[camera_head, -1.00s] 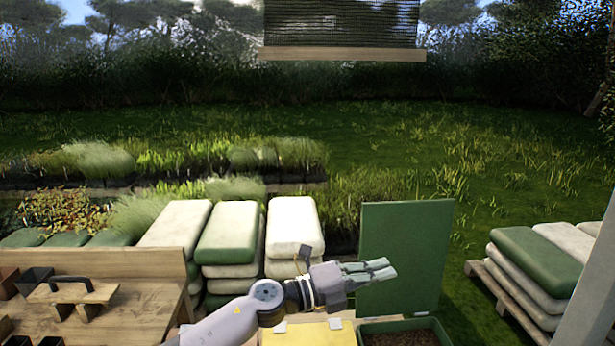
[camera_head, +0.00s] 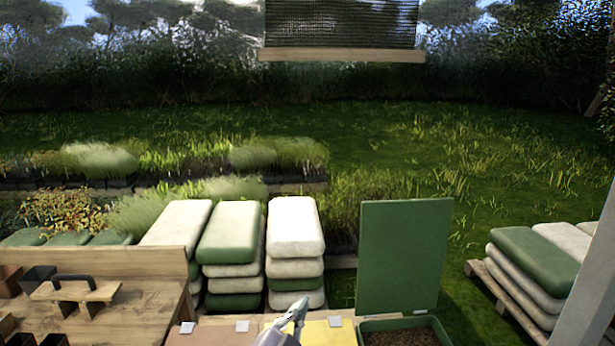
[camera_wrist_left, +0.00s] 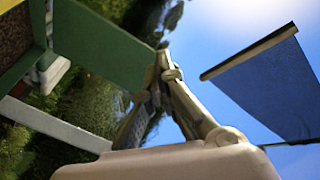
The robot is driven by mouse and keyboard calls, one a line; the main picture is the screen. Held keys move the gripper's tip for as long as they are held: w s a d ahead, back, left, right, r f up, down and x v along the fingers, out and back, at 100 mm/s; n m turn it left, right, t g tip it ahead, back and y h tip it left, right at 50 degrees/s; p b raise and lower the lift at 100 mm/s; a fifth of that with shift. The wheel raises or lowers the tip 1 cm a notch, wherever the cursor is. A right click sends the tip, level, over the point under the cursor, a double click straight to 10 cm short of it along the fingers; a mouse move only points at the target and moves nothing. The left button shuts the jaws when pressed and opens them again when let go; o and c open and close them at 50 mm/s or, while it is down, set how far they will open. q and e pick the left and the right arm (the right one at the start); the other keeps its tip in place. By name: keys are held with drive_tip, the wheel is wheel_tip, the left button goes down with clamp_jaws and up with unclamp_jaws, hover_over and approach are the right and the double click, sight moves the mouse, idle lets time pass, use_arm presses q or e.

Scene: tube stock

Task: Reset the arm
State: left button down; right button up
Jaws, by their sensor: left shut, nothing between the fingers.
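My left gripper (camera_head: 299,308) shows at the bottom middle of the head view, pointing up, in front of the stacked bags. In the left wrist view the same gripper (camera_wrist_left: 163,55) has its fingertips together, with nothing between them. It is apart from everything around it. Most of my left arm is below the head view's lower edge. My right gripper is in neither view.
A green bin (camera_head: 373,324) with brown fill and a raised green lid (camera_head: 404,257) stands right of my gripper. A yellow panel (camera_head: 326,334) lies below it. Stacked bags (camera_head: 294,229) stand behind. A wooden bench (camera_head: 130,318) is at left, a loaded pallet (camera_head: 490,284) at right.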

use_arm(q)
drive_tip(key=s+a+f+n+g+y, duration=0.5)
drive_tip(key=s+a+f+n+g, duration=0.15)
drive_tip(key=s+a+f, duration=0.55)
drive_tip(key=s+a+f+n+g+y, duration=0.15)
drive_tip(key=s+a+f+g, duration=0.25)
drive_tip(key=s, duration=0.7)
drive_tip(key=s+a+f+n+g+h, duration=0.1)
drive_tip(key=s+a+f+n+g, duration=0.3)
drive_tip(key=s, duration=0.7)
wheel_tip(320, 180, down, 29)
drive_tip(key=d+m+b, duration=0.1)
drive_tip(key=m+b, duration=0.1)
drive_tip(key=b, duration=0.1)
drive_tip(key=s+a+f+g+b, duration=0.1)
drive_tip(key=s+a+f+b, duration=0.1)
drive_tip(key=s+f, duration=1.5)
drive_tip(key=shift+s+a+f+m+y, duration=0.3)
drive_tip(key=shift+s+a+f+y, duration=0.1)
drive_tip(key=shift+f, duration=0.55)
